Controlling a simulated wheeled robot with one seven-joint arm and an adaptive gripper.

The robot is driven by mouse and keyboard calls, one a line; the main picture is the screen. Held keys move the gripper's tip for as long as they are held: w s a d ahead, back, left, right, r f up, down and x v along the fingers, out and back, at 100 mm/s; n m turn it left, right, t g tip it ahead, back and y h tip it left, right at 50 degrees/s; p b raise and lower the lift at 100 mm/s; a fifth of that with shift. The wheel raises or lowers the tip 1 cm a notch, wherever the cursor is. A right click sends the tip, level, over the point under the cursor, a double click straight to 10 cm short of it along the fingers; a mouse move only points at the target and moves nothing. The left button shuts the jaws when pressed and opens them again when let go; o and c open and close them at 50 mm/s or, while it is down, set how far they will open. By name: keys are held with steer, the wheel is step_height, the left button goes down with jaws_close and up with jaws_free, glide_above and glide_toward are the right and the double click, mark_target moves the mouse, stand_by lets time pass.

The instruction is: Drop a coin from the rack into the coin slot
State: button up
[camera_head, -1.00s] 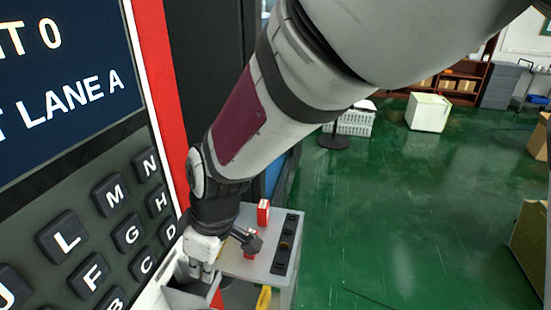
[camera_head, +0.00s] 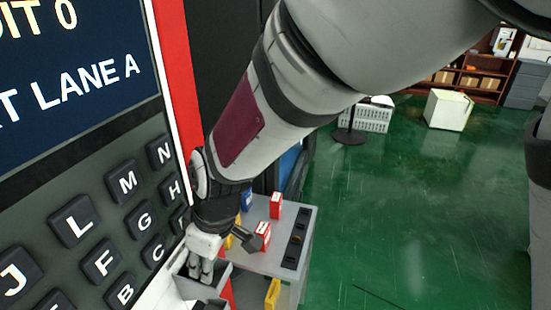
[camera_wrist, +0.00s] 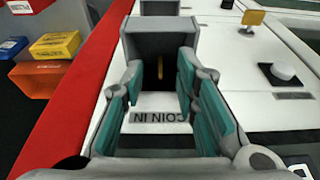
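In the wrist view, my gripper (camera_wrist: 155,95) is open, its teal-padded fingers apart with nothing visibly held between them. Between and below the fingers is a white plate with a "COIN IN" label (camera_wrist: 160,122). Just beyond is a grey open-fronted housing (camera_wrist: 160,35); a small gold piece, seemingly a coin (camera_wrist: 160,68), shows upright in its dark interior. The fingertips are close to the housing; contact is unclear. In the head view, my gripper (camera_head: 203,270) points down by a grey box-like part (camera_head: 222,285) beside the keypad. A black slotted strip (camera_head: 296,240), perhaps the rack, lies on the grey table.
The lettered keypad (camera_head: 105,260) and screen (camera_head: 75,70) stand at left. Red boxes (camera_head: 276,206) and a yellow piece (camera_head: 272,294) are on or by the grey table. Green floor at right is open.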

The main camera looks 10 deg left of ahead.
steer(key=shift+r, duration=0.1)
steer(key=v, duration=1.1)
steer(key=shift+r, duration=0.4)
steer(key=shift+d, duration=0.15)
steer(key=w+d+r+m+t, duration=0.1)
steer(key=w+d+r+m, duration=0.2)
steer(key=d, duration=0.6)
steer(key=w+d+r+m+t, duration=0.15)
steer(key=d+m, duration=0.25)
steer(key=d, duration=0.5)
steer(key=s+d+m+t+h, duration=0.1)
steer(key=s+d+m, duration=0.1)
steer(key=d, duration=0.4)
steer(key=s+d+m+t+h+b, duration=0.1)
steer(key=s+d+m, duration=0.1)
steer(key=d+m, duration=0.2)
steer(key=s+d+r+m+t+h+b, duration=0.1)
steer(key=s+d+m, duration=0.2)
steer(key=d, duration=0.5)
steer(key=shift+d+m, duration=0.3)
steer(key=shift+m, duration=0.2)
